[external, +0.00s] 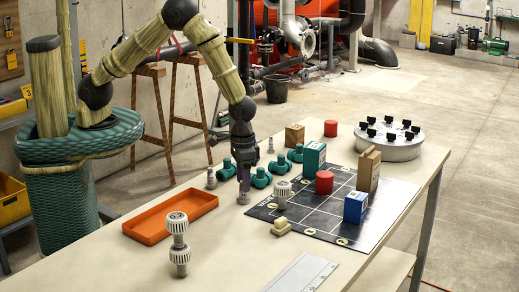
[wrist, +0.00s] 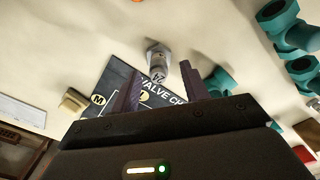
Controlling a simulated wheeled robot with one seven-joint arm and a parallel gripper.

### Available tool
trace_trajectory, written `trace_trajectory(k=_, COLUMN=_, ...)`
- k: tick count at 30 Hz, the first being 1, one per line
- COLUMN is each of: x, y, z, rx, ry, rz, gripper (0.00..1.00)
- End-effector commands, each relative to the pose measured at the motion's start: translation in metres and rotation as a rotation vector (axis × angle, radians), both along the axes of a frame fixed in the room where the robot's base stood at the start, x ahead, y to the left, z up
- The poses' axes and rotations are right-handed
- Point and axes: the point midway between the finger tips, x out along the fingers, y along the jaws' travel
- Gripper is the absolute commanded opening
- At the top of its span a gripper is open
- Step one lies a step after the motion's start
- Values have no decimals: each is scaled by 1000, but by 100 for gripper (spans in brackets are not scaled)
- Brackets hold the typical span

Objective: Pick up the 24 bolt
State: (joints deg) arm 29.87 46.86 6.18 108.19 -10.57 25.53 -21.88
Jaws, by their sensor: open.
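A grey metal bolt (wrist: 159,58) stands on the table in the wrist view, with a mark that looks like 24 on its side. In the external view this bolt (external: 243,198) is directly below my gripper (external: 243,184). In the wrist view my gripper (wrist: 160,82) is open, and the bolt shows between and just beyond the two fingertips. Nothing is held. I cannot tell exactly how far the fingertips are from the bolt. Two other grey bolts stand nearby, one to the left (external: 211,178) and one farther back (external: 270,145).
Green pipe fittings (external: 260,178) lie close to the right of my gripper. An orange tray (external: 170,216) is at left. A dark valve mat (external: 325,228) holds blocks and a red cylinder (external: 324,183).

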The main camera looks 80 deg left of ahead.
Motion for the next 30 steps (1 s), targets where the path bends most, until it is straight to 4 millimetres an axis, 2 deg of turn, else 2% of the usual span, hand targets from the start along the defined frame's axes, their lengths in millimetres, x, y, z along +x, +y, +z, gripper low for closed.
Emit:
trace_trajectory(k=4, x=-2, y=-1, z=-21, rx=2, ry=2, rz=0, gripper=45)
trace_trajectory(k=8, x=-1, y=-1, z=-32, rx=1, ry=0, rz=-1, gripper=45)
trace_trajectory(k=24, x=-1, y=-2, z=-33, rx=0, ry=-1, rz=-1, gripper=45)
trace_trajectory(k=26, x=-1, y=-2, z=-33, rx=0, ry=-1, rz=-1, gripper=36)
trace_trajectory(k=30, x=-1, y=-2, z=-33, rx=0, ry=-1, rz=-1, gripper=8)
